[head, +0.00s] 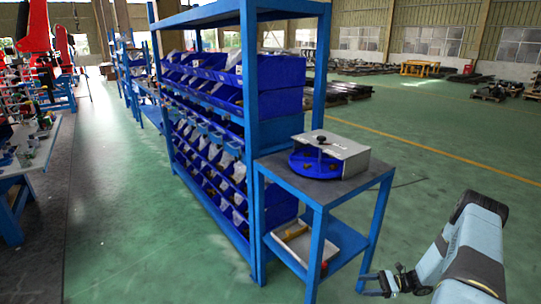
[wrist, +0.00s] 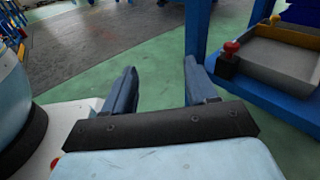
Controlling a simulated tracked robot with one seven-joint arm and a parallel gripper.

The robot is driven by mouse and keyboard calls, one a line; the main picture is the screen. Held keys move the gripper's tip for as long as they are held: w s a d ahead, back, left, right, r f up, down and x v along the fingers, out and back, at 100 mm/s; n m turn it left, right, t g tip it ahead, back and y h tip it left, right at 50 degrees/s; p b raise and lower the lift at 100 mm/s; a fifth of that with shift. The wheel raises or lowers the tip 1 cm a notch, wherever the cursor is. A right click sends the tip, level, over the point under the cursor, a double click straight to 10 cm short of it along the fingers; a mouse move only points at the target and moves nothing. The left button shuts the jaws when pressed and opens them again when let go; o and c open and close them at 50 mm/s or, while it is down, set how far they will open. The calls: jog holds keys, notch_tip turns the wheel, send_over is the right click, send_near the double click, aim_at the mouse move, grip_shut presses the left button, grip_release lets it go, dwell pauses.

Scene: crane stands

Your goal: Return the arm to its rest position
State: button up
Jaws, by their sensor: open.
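My arm reaches in from the lower right of the head view, light blue and black. My gripper (head: 372,285) is at its end, low beside the front right leg of the small blue table. In the wrist view my gripper (wrist: 160,80) shows its two dark fingers spread apart, with only green floor between them. It holds nothing and appears apart from the table.
The blue table (head: 330,185) bears a grey box with a blue round tray (head: 315,163). Its lower shelf holds a tray (wrist: 285,60) and a red-topped item (wrist: 230,52). A blue rack (head: 250,100) of bins stands behind. Green floor (head: 440,150) is open to the right.

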jog(key=w+a+r+n+g+h, duration=0.1)
jog(key=w+r+n+g+h, duration=0.15)
jog(key=r, duration=0.85)
jog(key=w+a+r+n+g+h, duration=0.1)
jog(key=r+n+g+h, duration=0.15)
jog(key=r, duration=0.85)
jog(key=s+a+r+n+t+h, duration=0.1)
jog(key=s+a+r+n+h, duration=0.15)
jog(key=r, duration=0.65)
jog(key=s+a+r+n+h, duration=0.1)
jog(key=a+r+n+h, duration=0.2)
jog(key=r, duration=0.7)
jog(key=s+a+r+n+t+h, duration=0.2)
jog(key=s+a+r, duration=0.1)
jog(key=s+r, duration=0.4)
jog(key=s+a+r+n+t+h, duration=0.1)
jog(key=s+a+r+n+h, duration=0.15)
jog(key=s+r, duration=0.4)
jog(key=s+a+r+n+t+h, duration=0.2)
jog(key=s+r+t, duration=0.3)
jog(key=s, duration=0.9)
jog(key=shift+r+n, duration=0.5)
jog(key=shift+r, duration=1.15)
